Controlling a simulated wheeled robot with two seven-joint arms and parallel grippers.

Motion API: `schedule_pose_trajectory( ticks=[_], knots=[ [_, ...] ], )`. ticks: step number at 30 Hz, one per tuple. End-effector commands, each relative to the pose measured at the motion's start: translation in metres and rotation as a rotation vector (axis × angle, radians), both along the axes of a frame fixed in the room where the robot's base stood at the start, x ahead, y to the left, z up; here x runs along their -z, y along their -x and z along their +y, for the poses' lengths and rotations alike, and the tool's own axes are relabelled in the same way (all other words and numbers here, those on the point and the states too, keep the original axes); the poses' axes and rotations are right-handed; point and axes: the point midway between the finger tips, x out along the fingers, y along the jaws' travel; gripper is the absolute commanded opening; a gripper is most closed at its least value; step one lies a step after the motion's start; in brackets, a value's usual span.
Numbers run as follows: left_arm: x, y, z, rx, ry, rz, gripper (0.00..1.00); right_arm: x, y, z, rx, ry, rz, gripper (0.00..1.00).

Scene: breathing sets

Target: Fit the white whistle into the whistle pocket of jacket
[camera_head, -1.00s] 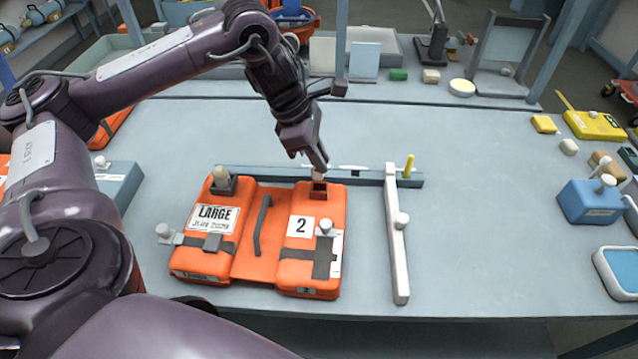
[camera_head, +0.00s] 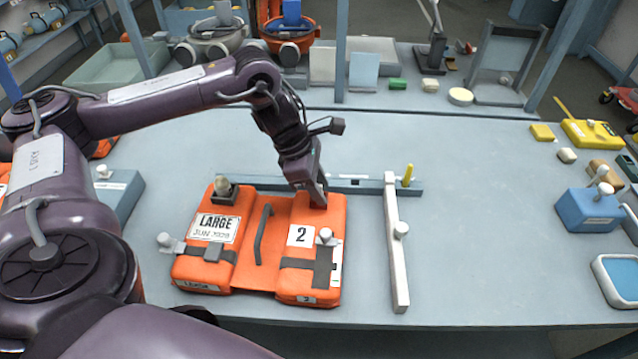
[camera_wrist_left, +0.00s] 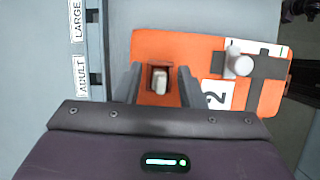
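The orange jacket (camera_head: 255,277) lies flat on the table, with a "LARGE" label on its left panel and a "2" on its right panel. My left gripper (camera_head: 319,203) is low over the top of the right panel and hides the pocket there in the head view. In the left wrist view, the small pale whistle (camera_wrist_left: 158,82) sits upright in the dark red whistle pocket (camera_wrist_left: 151,70). The fingers of my left gripper (camera_wrist_left: 160,84) stand on either side of it, with a visible gap at each side. My right gripper is out of view.
A blue-grey bar (camera_head: 350,184) lies behind the jacket. A white bar (camera_head: 397,260) with a knob lies to its right. A blue box (camera_head: 590,207) and yellow items (camera_head: 592,134) are at the far right. The table between is clear.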

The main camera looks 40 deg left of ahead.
Motion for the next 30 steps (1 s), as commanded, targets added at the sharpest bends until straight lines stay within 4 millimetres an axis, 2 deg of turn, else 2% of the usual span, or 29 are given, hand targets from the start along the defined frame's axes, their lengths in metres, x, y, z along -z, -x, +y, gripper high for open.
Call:
schedule_pose_trajectory(
  ticks=[11,14,20,21,25,30],
  knots=[
    [-0.007,0.000,0.002,0.001,0.000,-0.002,0.35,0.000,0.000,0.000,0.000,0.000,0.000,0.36],
    [-0.020,0.002,0.007,-0.001,0.000,-0.005,0.35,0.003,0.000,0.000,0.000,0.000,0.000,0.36],
    [-0.062,0.011,0.022,-0.002,0.000,-0.005,0.35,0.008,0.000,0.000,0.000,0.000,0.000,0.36],
    [-0.075,0.012,0.025,-0.002,0.000,-0.005,0.35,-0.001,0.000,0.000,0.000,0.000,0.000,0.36],
    [-0.099,0.017,0.033,-0.001,-0.001,-0.002,0.35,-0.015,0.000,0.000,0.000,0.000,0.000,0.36],
    [-0.112,0.020,0.039,0.000,0.000,-0.001,0.35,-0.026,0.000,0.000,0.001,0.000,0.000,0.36]
  ],
)
